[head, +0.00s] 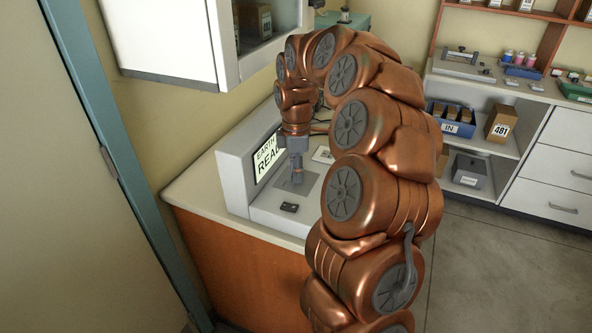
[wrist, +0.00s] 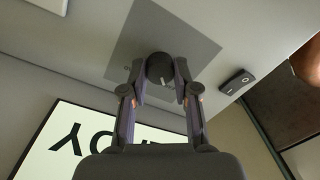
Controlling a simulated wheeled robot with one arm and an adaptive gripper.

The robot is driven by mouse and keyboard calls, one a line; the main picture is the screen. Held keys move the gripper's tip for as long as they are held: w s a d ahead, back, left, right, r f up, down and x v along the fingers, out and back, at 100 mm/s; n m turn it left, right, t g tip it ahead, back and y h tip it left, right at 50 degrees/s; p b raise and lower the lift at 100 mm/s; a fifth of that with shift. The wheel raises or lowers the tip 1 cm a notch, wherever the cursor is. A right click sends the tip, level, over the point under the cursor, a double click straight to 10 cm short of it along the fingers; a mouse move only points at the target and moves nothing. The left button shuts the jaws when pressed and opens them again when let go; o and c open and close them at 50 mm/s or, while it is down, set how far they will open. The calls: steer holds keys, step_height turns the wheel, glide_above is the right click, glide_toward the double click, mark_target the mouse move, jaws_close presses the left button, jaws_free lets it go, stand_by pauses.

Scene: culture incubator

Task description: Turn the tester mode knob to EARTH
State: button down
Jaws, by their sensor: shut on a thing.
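The tester (head: 236,186) is a light grey unit on the counter, with a raised back panel and a flat deck. Its lit screen (head: 268,158) shows "EARTH" with a line starting "REA" below, partly hidden by my arm. In the wrist view part of the screen (wrist: 60,140) shows upside down. The mode knob (wrist: 160,68) is dark and round with a pale mark, on a darker grey square plate (wrist: 204,50). My gripper (wrist: 160,76) is shut on the knob, one finger on each side. In the head view my gripper (head: 297,180) points down at the deck and hides the knob.
A small black rocker switch (head: 289,207) sits on the deck near its front; it also shows in the wrist view (wrist: 236,82). A white wall cabinet (head: 170,40) hangs above. A blue "IN" bin (head: 451,127) and box 481 (head: 501,122) stand on a shelf at right.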

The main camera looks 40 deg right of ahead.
stand_by(0.3)
steer(key=c, duration=0.9)
jaws_free()
steer(key=shift+o, duration=0.2)
step_height(320, 180, up, 12)
steer(key=shift+w, duration=0.3)
